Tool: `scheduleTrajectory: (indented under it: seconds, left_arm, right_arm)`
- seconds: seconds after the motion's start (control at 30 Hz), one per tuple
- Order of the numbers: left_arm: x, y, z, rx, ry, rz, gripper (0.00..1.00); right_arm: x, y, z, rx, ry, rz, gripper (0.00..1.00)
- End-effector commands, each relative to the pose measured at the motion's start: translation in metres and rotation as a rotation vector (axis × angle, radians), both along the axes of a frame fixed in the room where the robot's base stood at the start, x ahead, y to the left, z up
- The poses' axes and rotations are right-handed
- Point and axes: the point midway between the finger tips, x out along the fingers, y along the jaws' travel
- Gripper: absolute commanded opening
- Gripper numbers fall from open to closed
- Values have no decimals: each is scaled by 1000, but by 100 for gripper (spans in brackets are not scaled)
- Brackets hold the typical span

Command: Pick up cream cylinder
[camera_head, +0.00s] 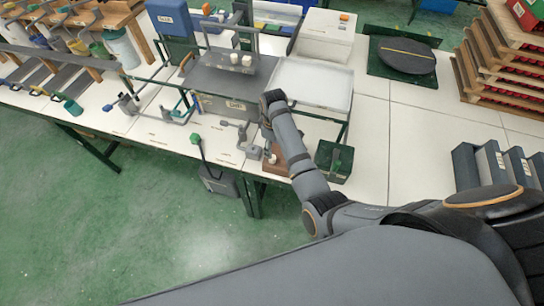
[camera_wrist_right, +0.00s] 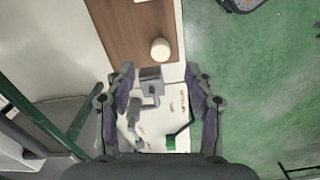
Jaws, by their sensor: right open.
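A cream round top (camera_wrist_right: 160,48), seen from above and likely the cream cylinder, stands on a brown wooden board in the right wrist view. My right gripper (camera_wrist_right: 160,72) is open and empty, its two fingers spread. In that picture the cream top lies just beyond the fingertips, between their lines and apart from them. In the head view my right arm hides most of the board and the cream piece. Two other small cream pieces (camera_head: 240,59) stand on a dark grey surface further back. My left gripper is not in view.
The brown board (camera_head: 270,165) is near the table's front edge, beside a dark green box (camera_head: 334,162). A grey fixture (camera_wrist_right: 150,82) stands close to the board. A white tray (camera_head: 312,83) is behind my arm.

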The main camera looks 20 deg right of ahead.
Motion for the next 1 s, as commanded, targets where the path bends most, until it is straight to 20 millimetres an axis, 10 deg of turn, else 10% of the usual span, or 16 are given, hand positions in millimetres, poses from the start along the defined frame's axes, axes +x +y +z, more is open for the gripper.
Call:
scheduleTrajectory:
  seconds: [0.17,0.47,0.87,1.0]
  left_arm:
    - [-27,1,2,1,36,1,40]
    - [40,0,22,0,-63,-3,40]
    - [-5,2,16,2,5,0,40]
    - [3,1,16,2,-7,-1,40]
  right_arm:
    - [0,0,-20,0,0,0,54]
    - [-9,1,-45,1,4,0,54]
    - [-8,2,-74,1,-2,-1,54]
    - [-8,2,-74,1,-2,-1,38]
